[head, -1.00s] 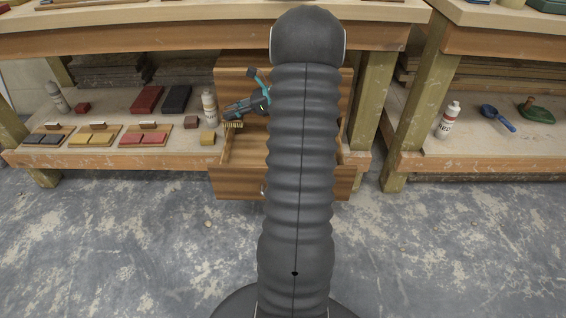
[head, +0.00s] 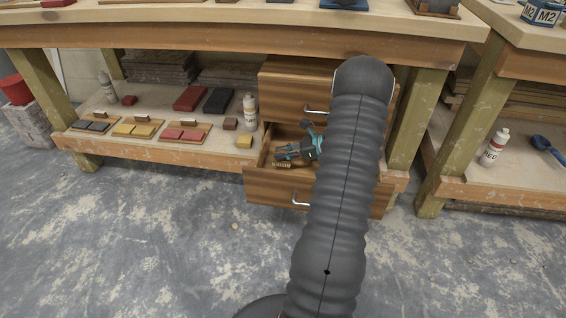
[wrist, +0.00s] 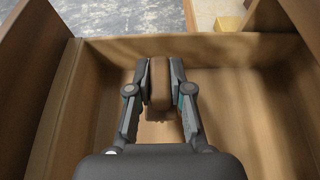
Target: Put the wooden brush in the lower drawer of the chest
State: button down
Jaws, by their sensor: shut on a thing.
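The wooden chest (head: 285,84) stands under the workbench, and its lower drawer (head: 262,187) is pulled out. My gripper (head: 287,156) is down within the drawer's walls, near its left side in the head view. It is shut on the wooden brush (head: 282,165), whose bristles show as a tan strip. In the wrist view my gripper (wrist: 160,82) has the brown brush body (wrist: 160,92) clamped between its two fingers, above the drawer floor (wrist: 100,112). Whether the bristles touch the floor cannot be told. My arm hides the drawer's right part in the head view.
The upper drawer (head: 285,108) is shut above. A white bottle (head: 250,110) and a yellow block (head: 244,142) stand on the shelf left of the chest. Several coloured blocks on boards lie farther left. A bench leg (head: 415,125) stands to the right. The floor in front is clear.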

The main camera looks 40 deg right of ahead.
aim_at(283, 162)
jog(key=shift+f, duration=1.9)
jog(key=shift+f, duration=0.1)
jog(key=shift+f+b, duration=0.15)
jog(key=shift+b, duration=0.2)
jog(key=c, duration=1.1)
grip_release()
jog(key=shift+o, duration=0.2)
